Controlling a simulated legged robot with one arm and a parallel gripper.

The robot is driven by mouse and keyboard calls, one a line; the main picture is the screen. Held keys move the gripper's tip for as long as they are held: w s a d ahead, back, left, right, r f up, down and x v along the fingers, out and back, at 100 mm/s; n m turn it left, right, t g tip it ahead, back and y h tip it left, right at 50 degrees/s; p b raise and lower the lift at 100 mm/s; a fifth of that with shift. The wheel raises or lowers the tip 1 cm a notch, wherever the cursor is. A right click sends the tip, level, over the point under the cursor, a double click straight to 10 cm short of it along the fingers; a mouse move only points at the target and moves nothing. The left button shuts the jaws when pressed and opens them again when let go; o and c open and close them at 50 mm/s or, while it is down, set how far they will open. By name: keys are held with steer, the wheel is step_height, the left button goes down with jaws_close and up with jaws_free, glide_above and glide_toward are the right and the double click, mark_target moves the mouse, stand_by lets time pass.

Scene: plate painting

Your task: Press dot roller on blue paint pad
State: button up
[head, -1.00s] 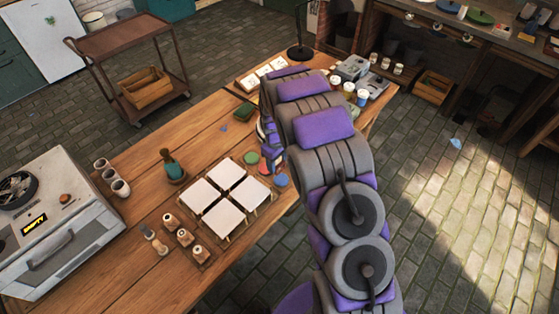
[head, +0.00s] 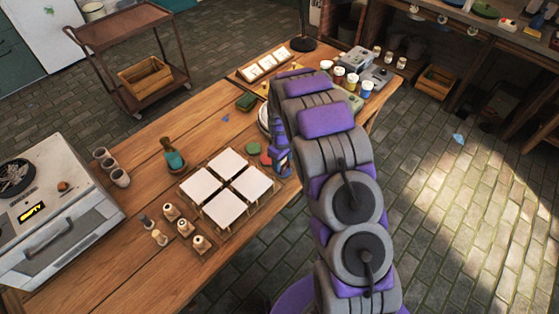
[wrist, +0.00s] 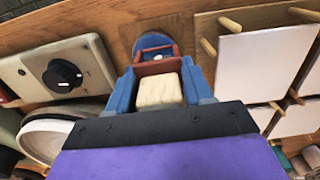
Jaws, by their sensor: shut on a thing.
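My gripper (wrist: 158,88) is shut on the dot roller, whose pale wooden handle (wrist: 158,92) and reddish frame show between the blue fingers in the wrist view. A round dark blue shape, which looks like the blue paint pad (wrist: 152,41), lies just beyond the roller's frame. The roller's tip overlaps it, and I cannot tell whether they touch. In the head view my gripper (head: 282,162) is low over the table's right side, beside the red pad (head: 266,158) and the green pad (head: 252,148). It hides the blue pad there.
White tiles (head: 224,187) on a wooden rack lie left of my gripper. Several stamp-like tools (head: 184,228) stand in front of them. Paint jars (head: 352,80) and a grey device (head: 364,62) stand behind the arm. A knobbed device (wrist: 60,75) is close left in the wrist view.

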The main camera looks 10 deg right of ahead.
steer(key=shift+d, duration=1)
steer(key=shift+a, duration=1.15)
steer(key=shift+d+f, duration=0.2)
steer(key=shift+d, duration=0.8)
steer(key=shift+a+f, duration=0.2)
steer(key=shift+a, duration=0.6)
steer(key=shift+d, duration=0.6)
steer(key=shift+a, duration=0.4)
steer(key=shift+s+d+f+p, duration=0.1)
steer(key=shift+d+f+p, duration=0.1)
steer(key=shift+p, duration=0.2)
